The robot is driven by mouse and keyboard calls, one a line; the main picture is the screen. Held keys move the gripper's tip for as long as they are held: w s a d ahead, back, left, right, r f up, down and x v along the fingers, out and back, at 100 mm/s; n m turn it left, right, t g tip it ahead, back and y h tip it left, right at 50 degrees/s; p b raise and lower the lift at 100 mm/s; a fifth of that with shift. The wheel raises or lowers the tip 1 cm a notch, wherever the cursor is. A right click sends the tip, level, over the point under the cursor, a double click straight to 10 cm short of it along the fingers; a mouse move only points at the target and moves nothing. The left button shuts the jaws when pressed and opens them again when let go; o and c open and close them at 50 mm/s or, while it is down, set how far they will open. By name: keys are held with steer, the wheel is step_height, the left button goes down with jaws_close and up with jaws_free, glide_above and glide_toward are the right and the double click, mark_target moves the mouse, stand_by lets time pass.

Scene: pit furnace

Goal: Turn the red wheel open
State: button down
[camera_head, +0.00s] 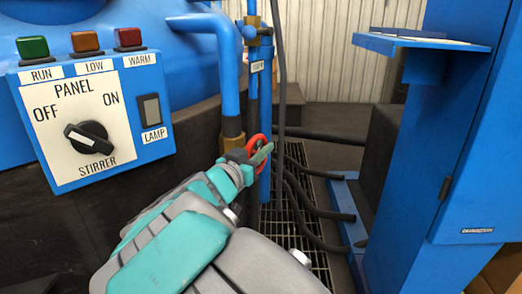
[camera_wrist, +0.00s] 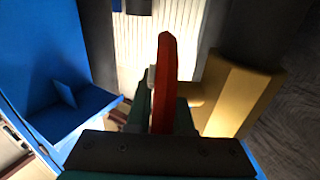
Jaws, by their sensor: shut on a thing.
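The red wheel (camera_head: 256,141) sits on the pipework in the middle of the head view, and only part of its rim shows behind my gripper. My gripper (camera_head: 255,156) is at the wheel, shut on its rim. In the wrist view the wheel (camera_wrist: 165,75) is seen edge-on as an upright red band, with its lower part between the fingers of my gripper (camera_wrist: 160,112). A brass valve body (camera_wrist: 232,95) is beside the wheel on the right in the wrist view. The wheel's far side and hub are hidden.
A blue control panel (camera_head: 90,120) with a stirrer knob is at the left. A tall blue cabinet (camera_head: 440,170) with a small shelf (camera_head: 422,43) stands at the right. Dark hoses (camera_head: 310,205) run over the floor grating (camera_head: 290,230). Blue pipes (camera_head: 229,75) rise close to the wheel.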

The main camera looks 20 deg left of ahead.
steer(key=shift+f, duration=0.15)
steer(key=t+b, duration=0.2)
steer(key=b, duration=0.1)
steer(key=shift+s, duration=0.1)
steer(key=t+b, duration=0.2)
steer(key=shift+s+a+t+h+b, duration=0.1)
steer(key=shift+t+h+b, duration=0.2)
steer(key=shift+t+h, duration=0.1)
steer(key=shift+s+r+t+h+b, duration=0.25)
steer(key=shift+r+t+b, duration=0.1)
steer(key=shift+t+b, duration=0.55)
steer(key=shift+s+r+t+h+b, duration=0.1)
steer(key=shift+r+t+h+b, duration=0.2)
steer(key=shift+t+b, duration=0.6)
steer(key=shift+a+r+t, duration=0.1)
steer(key=shift+t, duration=0.2)
steer(key=c, duration=0.8)
jaws_free()
steer(key=shift+s, duration=0.15)
steer(key=v, duration=0.7)
steer(key=shift+s+f+p, duration=0.2)
steer(key=shift+f+p, duration=0.05)
steer(key=shift+p, duration=0.05)
